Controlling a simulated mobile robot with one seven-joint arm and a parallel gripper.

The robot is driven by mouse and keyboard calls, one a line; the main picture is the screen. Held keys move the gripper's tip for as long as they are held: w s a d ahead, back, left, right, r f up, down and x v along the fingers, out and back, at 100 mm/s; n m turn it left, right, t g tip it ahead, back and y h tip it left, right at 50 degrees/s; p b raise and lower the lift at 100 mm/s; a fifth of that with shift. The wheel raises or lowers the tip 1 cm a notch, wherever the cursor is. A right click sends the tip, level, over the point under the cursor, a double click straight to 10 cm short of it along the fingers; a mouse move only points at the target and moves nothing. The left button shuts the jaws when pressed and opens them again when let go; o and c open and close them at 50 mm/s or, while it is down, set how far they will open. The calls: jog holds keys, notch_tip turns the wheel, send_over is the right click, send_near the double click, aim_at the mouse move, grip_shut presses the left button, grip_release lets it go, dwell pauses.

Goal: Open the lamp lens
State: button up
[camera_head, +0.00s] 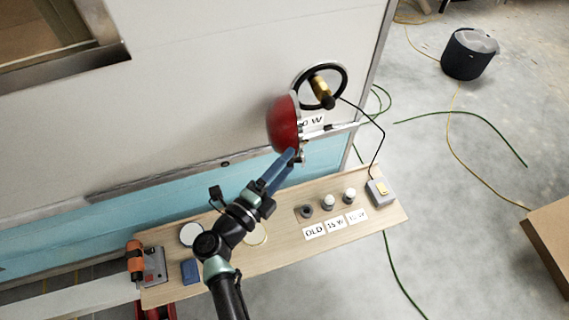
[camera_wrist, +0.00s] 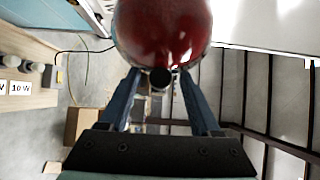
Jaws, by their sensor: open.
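The red domed lamp lens (camera_head: 284,124) stands out from the camper wall, beside a black ring-shaped lamp base (camera_head: 341,85). The base's inside shows, with a brass-coloured socket (camera_head: 319,86) in it. My gripper (camera_head: 291,154) is at the lens's lower edge, its blue fingers pointing up at it. In the wrist view the red lens (camera_wrist: 165,30) fills the top middle. A small dark round knob (camera_wrist: 160,78) at its lower edge sits between my two spread fingertips. I cannot tell whether either finger touches it.
A wooden shelf (camera_head: 275,252) below holds small bulbs by labels OLD, 15 W and 10 W, and a grey box (camera_head: 380,192) with a black cable running to the lamp. A dark bin (camera_head: 469,55) and a cardboard box (camera_head: 552,240) stand on the floor at right.

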jog(key=b+v, duration=0.4)
jog(key=v, duration=0.9)
jog(key=shift+w, duration=0.1)
